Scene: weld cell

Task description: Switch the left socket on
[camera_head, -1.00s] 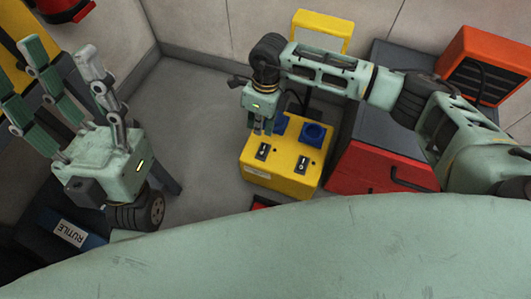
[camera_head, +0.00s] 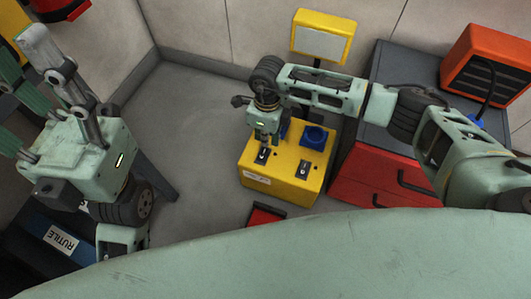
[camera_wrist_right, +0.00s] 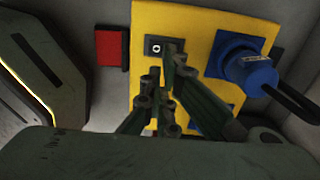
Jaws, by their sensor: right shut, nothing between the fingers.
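The left switch (camera_head: 262,155) is just below my right gripper (camera_head: 267,142), which is shut and empty, pointing down. The left socket (camera_head: 285,129) is partly hidden behind that gripper; the right socket (camera_head: 314,137) and right switch (camera_head: 303,168) are clear. A blue socket (camera_wrist_right: 248,70) has a black cable. My left gripper (camera_head: 48,95) is open, fingers up.
A red cabinet (camera_head: 385,170) with a dark top stands right of the box, bearing an orange unit (camera_head: 487,65). A yellow-framed panel (camera_head: 322,40) is behind. A red object (camera_head: 264,215) lies in front. Floor left of the box is clear.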

